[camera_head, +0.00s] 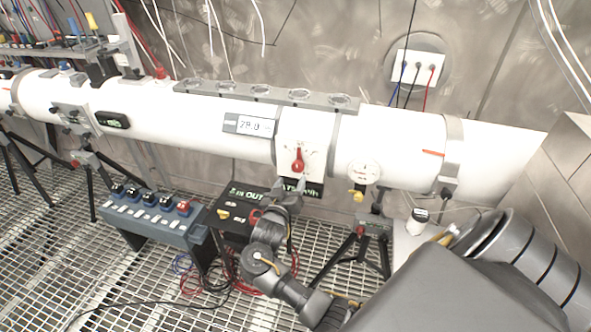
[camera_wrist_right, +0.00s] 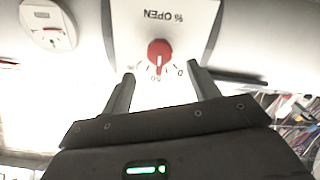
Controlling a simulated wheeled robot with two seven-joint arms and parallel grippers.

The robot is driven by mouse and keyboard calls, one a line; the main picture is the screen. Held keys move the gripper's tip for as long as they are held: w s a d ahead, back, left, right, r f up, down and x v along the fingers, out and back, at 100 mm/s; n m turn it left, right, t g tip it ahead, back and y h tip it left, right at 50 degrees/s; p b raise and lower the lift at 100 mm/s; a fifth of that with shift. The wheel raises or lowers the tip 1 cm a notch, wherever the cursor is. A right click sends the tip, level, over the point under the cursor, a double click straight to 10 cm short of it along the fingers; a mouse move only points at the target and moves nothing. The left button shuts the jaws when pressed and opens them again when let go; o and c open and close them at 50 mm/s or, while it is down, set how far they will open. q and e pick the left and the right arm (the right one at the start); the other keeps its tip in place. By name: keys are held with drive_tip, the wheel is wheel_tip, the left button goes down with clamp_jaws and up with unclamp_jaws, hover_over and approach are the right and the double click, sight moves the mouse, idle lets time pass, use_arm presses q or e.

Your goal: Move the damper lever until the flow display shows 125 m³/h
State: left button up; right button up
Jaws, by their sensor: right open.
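The red damper lever (camera_head: 297,162) sits on a white plate (camera_head: 318,140) on the front of the white pipe. In the right wrist view the lever (camera_wrist_right: 159,52) appears upside down under "% OPEN", its tip toward the middle of the scale, near 50. My right gripper (camera_head: 290,188) is just below the lever. In its wrist view the open fingers (camera_wrist_right: 161,72) stand either side of the lever's tip, with gaps and no visible contact. My left gripper is not in view.
A round gauge (camera_head: 364,173) with a yellow valve is on the pipe right of the plate. A black display box (camera_head: 240,205) and a blue switch box (camera_head: 150,215) stand below on the grating. Tripod legs and loose cables surround them.

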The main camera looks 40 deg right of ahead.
sight(297, 168)
drive_tip(key=p+x, duration=0.1)
drive_tip(key=x, duration=0.5)
drive_tip(key=shift+d, duration=0.1)
